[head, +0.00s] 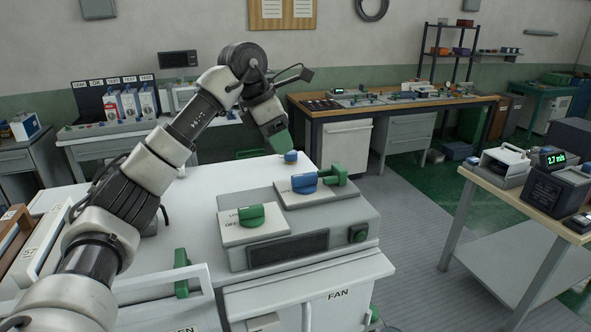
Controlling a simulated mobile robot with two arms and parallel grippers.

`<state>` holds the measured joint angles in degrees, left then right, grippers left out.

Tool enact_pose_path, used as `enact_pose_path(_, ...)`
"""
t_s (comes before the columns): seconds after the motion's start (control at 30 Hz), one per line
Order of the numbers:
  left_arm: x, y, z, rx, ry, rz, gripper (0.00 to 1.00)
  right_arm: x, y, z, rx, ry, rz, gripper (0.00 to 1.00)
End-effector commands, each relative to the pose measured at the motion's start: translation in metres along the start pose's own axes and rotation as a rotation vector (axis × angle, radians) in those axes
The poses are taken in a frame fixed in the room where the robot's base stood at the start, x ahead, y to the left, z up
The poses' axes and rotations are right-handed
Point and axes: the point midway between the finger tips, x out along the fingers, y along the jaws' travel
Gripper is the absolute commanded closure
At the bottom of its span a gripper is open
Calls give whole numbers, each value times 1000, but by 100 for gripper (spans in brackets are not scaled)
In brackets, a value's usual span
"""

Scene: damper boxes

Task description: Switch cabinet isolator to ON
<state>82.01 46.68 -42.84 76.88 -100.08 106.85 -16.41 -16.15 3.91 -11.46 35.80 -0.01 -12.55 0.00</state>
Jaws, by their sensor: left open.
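A white cabinet (353,270) marked FAN carries a grey control box (355,210) on its top. A green rotary knob (250,215) sits on a plate at the box's left, with OFF lettering beside it; its exact setting is too small to read. A blue knob (303,182) with a green piece (335,173) to its right sits on a second plate. I cannot tell which is the isolator. My left gripper (281,142) is open and empty, pointing down above the far edge of the cabinet top, behind the control box and apart from the knobs. My right gripper is not in view.
A green handle (181,272) rises at the front left. A wooden-topped table (470,172) with instruments stands at right. The cabinet top left of the control box is partly clear.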

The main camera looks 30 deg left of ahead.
Motion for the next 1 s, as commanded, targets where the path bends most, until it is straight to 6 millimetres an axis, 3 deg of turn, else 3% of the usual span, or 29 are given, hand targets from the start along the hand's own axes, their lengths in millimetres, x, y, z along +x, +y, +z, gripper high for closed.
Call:
enact_pose_path(0.27,51,-1,1,0,3,-4,55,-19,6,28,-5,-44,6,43)
enact_pose_path(0.5,86,-1,0,-1,1,-3,55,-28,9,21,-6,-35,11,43)
enact_pose_path(0.9,97,0,0,-1,-1,-1,55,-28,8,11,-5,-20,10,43)
enact_pose_path(1.0,96,0,0,-1,-1,-1,68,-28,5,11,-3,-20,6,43)
